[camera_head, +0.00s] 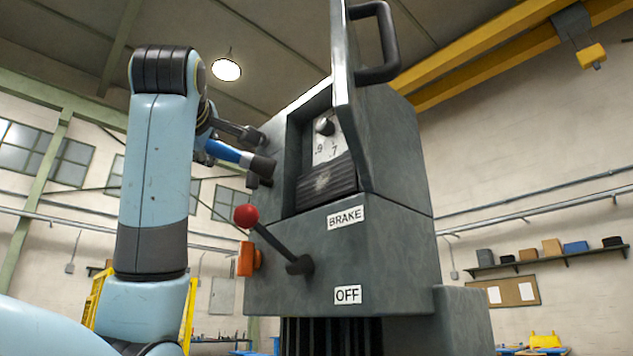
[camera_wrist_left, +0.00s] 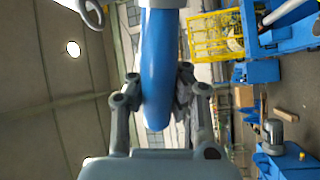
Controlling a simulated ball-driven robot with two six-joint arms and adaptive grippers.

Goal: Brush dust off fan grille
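The fan grille (camera_head: 327,187) is a dark slatted panel low in the open recess of the grey machine, with a pale dusty patch (camera_head: 321,182) on it. My left gripper (camera_head: 243,140) is left of the recess, shut on the blue handle of the brush (camera_head: 226,152). The brush's dark end points right, just left of the recess edge and apart from the grille. In the left wrist view the blue brush handle (camera_wrist_left: 158,65) runs between the two fingers of my left gripper (camera_wrist_left: 158,88). My right gripper is in neither view.
The machine's door (camera_head: 350,110) stands open edge-on at the recess's right side, with a black handle (camera_head: 387,45). A red-knobbed lever (camera_head: 270,238) labelled BRAKE and OFF juts out below. An orange box (camera_head: 246,259) sits on the left side. A dial gauge (camera_head: 326,140) is above the grille.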

